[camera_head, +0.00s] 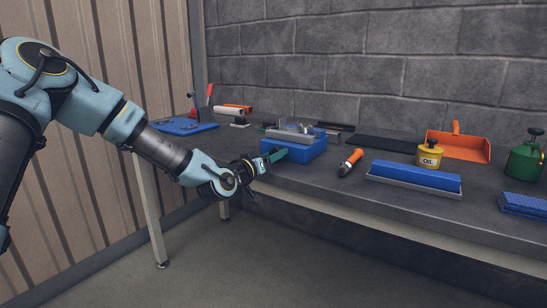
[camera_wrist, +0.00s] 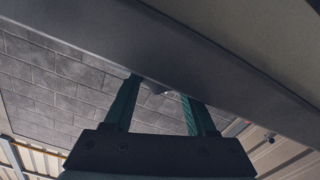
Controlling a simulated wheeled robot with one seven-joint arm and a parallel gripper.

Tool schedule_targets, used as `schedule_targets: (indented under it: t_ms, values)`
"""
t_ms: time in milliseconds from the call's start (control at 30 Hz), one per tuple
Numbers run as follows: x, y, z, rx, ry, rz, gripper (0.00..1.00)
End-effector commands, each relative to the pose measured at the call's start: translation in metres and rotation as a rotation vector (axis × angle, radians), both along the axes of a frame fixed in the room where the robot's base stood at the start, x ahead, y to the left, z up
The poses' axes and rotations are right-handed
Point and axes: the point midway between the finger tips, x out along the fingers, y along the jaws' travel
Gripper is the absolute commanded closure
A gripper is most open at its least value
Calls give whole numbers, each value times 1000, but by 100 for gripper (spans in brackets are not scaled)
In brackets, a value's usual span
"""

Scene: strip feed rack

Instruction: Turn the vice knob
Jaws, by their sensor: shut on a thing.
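The vice (camera_head: 300,152) is a blue block with grey metal jaws on top, near the front edge of the bench. My gripper (camera_head: 278,155) is at its left front side, with its green fingers up against the block. The vice knob cannot be made out in the head view; the fingers cover that spot. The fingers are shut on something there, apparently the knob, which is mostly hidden.
Farther right are a blue block in a grey tray (camera_head: 414,184), a yellow oil can (camera_head: 429,156), an orange dustpan (camera_head: 458,146) and a green can (camera_head: 524,160). A blue plate (camera_head: 180,127) lies left.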

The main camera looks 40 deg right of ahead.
Motion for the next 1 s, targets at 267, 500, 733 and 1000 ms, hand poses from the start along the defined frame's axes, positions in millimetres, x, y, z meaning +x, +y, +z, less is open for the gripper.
schedule_targets:
  t_ms: [267,500,733,1000]
  values:
    - [0,0,0,0,6,1,99]
    - [0,0,-1,0,5,1,31]
    - [0,0,0,0,5,0,31]
    - [-7,28,-1,2,2,0,31]
